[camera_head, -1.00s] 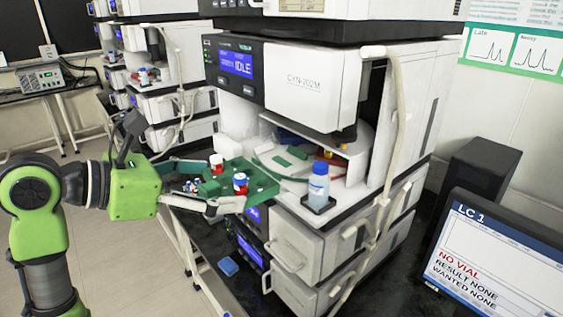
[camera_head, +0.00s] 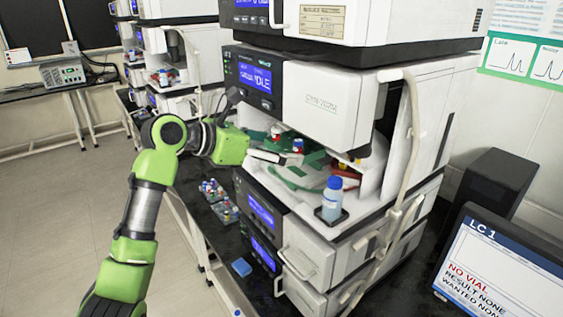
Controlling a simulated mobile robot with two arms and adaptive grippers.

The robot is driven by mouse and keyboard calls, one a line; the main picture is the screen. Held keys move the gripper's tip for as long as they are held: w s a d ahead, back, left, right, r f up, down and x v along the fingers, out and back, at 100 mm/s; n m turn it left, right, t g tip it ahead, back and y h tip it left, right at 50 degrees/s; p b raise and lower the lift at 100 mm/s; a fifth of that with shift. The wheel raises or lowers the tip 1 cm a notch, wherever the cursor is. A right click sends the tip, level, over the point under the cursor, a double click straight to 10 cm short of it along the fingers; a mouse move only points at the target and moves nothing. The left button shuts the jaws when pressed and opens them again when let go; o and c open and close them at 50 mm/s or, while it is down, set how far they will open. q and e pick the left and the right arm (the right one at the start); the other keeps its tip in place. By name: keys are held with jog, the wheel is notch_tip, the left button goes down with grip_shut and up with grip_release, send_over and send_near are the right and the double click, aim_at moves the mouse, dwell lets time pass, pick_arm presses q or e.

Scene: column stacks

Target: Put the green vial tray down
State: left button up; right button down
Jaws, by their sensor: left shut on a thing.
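The green vial tray (camera_head: 315,158) is at the open compartment of the stacked instrument, over its white round platform. Two vials stand up from it, one with a red-and-white top (camera_head: 276,132) and one with a red-and-blue top (camera_head: 298,146). My left gripper (camera_head: 268,154) reaches in from the left and is shut on the tray's near left side. The gripper hides part of the tray, and I cannot tell whether its underside touches the platform. My right gripper is out of view.
A blue-capped bottle (camera_head: 332,198) stands on a small dark holder at the compartment's front right. Small vial racks (camera_head: 222,203) and a blue block (camera_head: 241,267) lie on the dark bench. A monitor (camera_head: 500,275) at right reads "NO VIAL".

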pick_arm(q)
jog(key=shift+w+d+r, duration=0.1)
jog(key=shift+w+d, duration=0.3)
jog(key=shift+w, duration=0.45)
jog(key=shift+w+d+f+p, duration=0.1)
jog(key=shift+w+f+p, duration=0.15)
jog(key=shift+p, duration=0.15)
jog(key=p, duration=0.2)
send_over(281, 181)
notch_tip(281, 181, down, 5)
jog(key=shift+s+f, duration=0.1)
jog(key=shift+s, duration=0.05)
jog(key=shift+w+f+p, duration=0.2)
jog(key=shift+f+p, duration=0.2)
jog(key=shift+f, duration=0.35)
jog(key=o, duration=1)
jog(key=shift+f, duration=0.1)
jog(key=shift+c, duration=0.2)
